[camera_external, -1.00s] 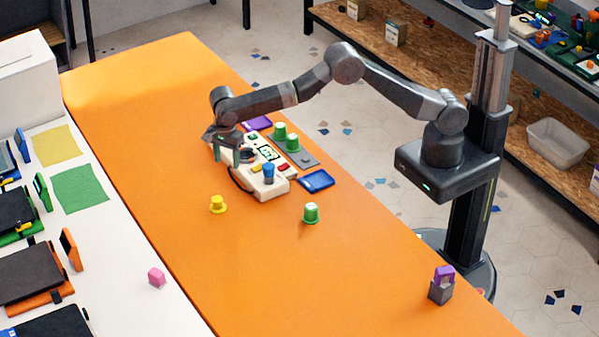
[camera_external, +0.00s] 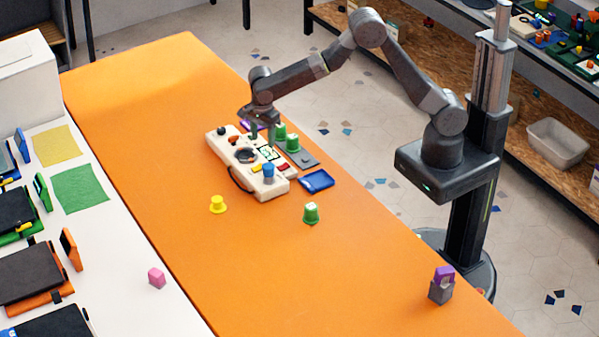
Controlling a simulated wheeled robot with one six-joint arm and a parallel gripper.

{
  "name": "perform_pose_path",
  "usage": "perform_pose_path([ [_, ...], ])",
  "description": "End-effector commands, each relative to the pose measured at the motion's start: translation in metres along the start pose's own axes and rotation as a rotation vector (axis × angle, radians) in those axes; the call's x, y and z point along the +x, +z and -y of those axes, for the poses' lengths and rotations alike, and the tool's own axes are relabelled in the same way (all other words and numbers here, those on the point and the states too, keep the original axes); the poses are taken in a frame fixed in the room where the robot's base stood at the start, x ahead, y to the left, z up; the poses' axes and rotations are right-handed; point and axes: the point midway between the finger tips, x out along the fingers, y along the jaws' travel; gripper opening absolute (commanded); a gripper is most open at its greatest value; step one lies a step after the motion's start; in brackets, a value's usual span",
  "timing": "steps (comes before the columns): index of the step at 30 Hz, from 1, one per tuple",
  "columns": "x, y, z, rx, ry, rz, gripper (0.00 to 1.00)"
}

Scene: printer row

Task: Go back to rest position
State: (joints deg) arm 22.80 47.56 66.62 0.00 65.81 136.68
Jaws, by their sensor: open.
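My gripper (camera_external: 262,133) is open and hangs above the far part of the orange table (camera_external: 230,270), over the back edge of a cream device (camera_external: 222,142). I see no object between its fingers. My arm rises from it in a high bend and comes down to its mount at the right. The cream device has a dark round part, a small screen and coloured keys. A blue cup-shaped piece (camera_external: 268,172) stands on its near end.
A grey plate (camera_external: 308,160) with green cups, a blue tray (camera_external: 317,181), a yellow cup (camera_external: 217,204) and a green cup (camera_external: 311,213) are near the device. A purple piece on a grey block (camera_external: 440,293) stands at the near right. The table's near middle is clear.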

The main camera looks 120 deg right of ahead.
Motion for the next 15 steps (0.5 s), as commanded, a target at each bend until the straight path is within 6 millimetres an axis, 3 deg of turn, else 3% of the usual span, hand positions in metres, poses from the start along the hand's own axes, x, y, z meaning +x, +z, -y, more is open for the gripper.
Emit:
perform_pose_path([
  [15, 0.002, -0.086, -0.037, 0.084, 0.001, -0.001, 0.51],
])
